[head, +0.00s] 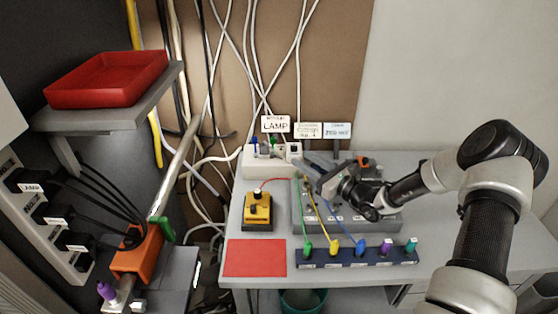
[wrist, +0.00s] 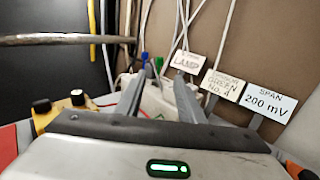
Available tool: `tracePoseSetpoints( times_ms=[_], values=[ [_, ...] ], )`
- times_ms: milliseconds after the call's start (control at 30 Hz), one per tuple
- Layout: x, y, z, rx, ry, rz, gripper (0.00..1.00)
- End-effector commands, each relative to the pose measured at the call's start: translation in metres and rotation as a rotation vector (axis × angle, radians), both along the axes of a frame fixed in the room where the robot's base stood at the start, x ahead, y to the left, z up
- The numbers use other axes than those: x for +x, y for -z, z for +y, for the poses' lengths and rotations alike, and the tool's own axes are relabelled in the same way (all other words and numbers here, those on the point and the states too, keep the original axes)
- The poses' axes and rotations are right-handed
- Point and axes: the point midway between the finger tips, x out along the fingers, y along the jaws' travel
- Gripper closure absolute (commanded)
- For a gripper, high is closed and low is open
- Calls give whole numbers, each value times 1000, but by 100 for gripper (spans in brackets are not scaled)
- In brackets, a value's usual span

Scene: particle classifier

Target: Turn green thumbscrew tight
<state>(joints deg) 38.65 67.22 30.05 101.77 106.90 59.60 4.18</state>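I see no contact. The thread and seating of the knob are too small to tell.
Signs stand behind: LAMP (head: 274,125) and SPAN 200 mV (wrist: 270,103). A yellow box (head: 258,212) with black knobs, a red mat (head: 255,258) and a blue strip (head: 345,259) with coloured plugs are in front. Cables hang behind. A grey panel (head: 300,215) lies below my arm.

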Motion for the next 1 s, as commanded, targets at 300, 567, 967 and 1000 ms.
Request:
tracePoseSetpoints(
  times_ms=[300,567,967,1000],
  values=[
    [-34,-33,16,-132,-139,-63,65],
    [-65,-65,46,-298,-305,-138,65],
    [-123,-108,77,-581,-568,-263,65],
    [-129,-113,78,-609,-592,-276,65]
  ],
)
